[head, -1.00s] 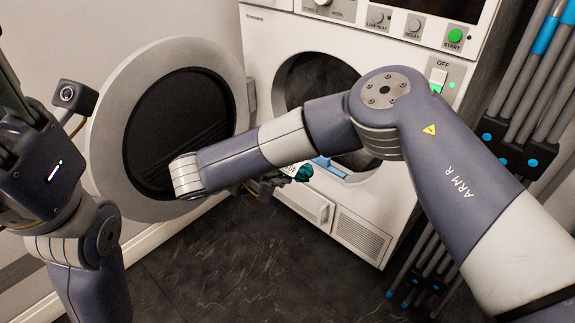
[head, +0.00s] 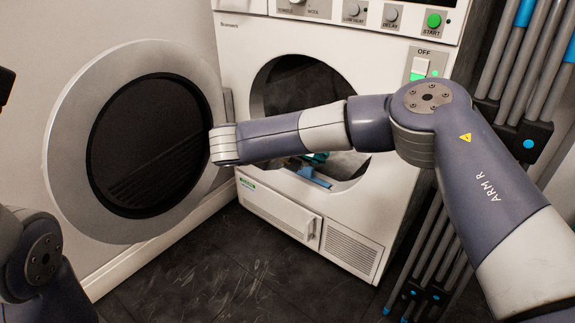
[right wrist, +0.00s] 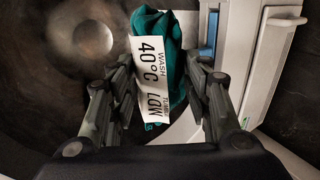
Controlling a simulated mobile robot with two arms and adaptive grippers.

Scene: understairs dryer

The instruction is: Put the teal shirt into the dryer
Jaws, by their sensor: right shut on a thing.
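The teal shirt (right wrist: 170,35) is bunched between the fingers of my right gripper (right wrist: 165,78) in the right wrist view, with a white wash label on it. My right gripper is shut on the shirt at the dryer's mouth. In the head view only a small teal piece (head: 318,157) shows below my right forearm, at the lower part of the round opening; the arm hides the gripper. The white dryer (head: 385,60) has its round door (head: 70,110) swung open to the left. Of my left arm only a link shows at lower left; its gripper is out of view.
A blue piece (head: 308,177) sits at the opening's lower rim and also shows in the right wrist view (right wrist: 208,35). Grey poles with blue ends (head: 497,60) stand close on the right. The dark floor (head: 215,265) in front is clear.

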